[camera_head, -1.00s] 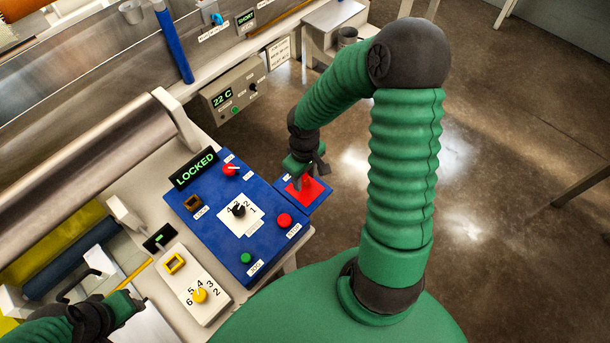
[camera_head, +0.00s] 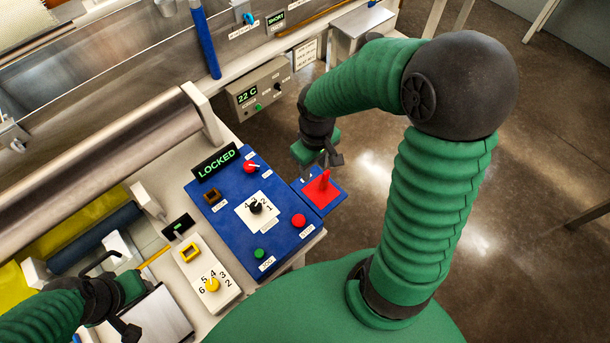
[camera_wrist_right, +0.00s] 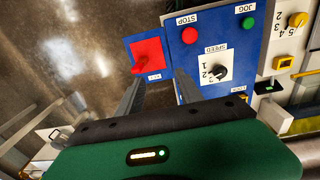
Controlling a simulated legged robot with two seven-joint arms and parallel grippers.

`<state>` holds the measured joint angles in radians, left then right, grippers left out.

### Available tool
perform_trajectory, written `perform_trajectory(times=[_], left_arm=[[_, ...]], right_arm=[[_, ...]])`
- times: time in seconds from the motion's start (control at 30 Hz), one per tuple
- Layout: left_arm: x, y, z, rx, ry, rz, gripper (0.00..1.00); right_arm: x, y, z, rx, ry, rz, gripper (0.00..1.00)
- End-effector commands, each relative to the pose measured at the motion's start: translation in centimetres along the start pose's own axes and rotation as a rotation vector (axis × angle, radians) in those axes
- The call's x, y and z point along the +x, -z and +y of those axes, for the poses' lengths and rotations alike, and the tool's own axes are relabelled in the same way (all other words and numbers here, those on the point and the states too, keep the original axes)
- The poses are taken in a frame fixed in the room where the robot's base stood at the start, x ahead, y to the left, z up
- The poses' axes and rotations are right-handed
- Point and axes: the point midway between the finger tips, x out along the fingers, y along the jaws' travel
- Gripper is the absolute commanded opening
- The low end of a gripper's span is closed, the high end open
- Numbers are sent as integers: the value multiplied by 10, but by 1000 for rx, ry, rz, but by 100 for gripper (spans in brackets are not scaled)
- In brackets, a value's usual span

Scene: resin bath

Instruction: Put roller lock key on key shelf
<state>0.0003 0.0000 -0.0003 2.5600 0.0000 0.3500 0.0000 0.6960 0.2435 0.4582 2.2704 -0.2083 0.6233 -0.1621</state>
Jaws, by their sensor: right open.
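The red roller lock key (camera_head: 325,179) stands on the red patch of the small blue key shelf (camera_head: 329,206) at the right end of the blue control panel. In the right wrist view, the red key (camera_wrist_right: 139,67) also shows on the shelf, ahead of the fingers. My right gripper (camera_head: 319,160) is open and empty, just above and behind the key, apart from it in the picture. Its two fingers (camera_wrist_right: 158,98) are spread in the wrist view. My left gripper (camera_head: 130,306) is at lower left, near the grey plate; its jaw gap is unclear.
The blue panel (camera_head: 231,222) carries a lock socket (camera_head: 211,196), a dial, a red button (camera_head: 298,221) and a green button. A display above it reads LOCKED (camera_head: 216,164). A white dial box (camera_head: 208,275) stands left. Open floor lies right of the shelf.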

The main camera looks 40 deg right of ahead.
Motion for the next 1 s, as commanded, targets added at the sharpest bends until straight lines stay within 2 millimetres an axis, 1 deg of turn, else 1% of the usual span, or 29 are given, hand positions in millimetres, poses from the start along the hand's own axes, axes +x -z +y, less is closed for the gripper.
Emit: perform_trajectory(times=[0.03,0.1,0.2,0.3,0.43,1.0], left_arm=[[0,0,0,0,0,0,36],[0,0,0,1,0,0,36],[0,0,0,1,0,0,36],[0,0,0,1,0,0,36],[0,0,0,1,0,0,36],[0,0,0,1,0,0,36]], right_arm=[[-1,-2,-19,-9,-13,21,43],[-3,-6,-42,7,-20,65,43],[-7,-11,-70,38,-12,133,43],[-10,-16,-87,66,6,181,43],[-10,-17,-94,83,17,200,43],[-10,-16,-93,81,16,198,43]])
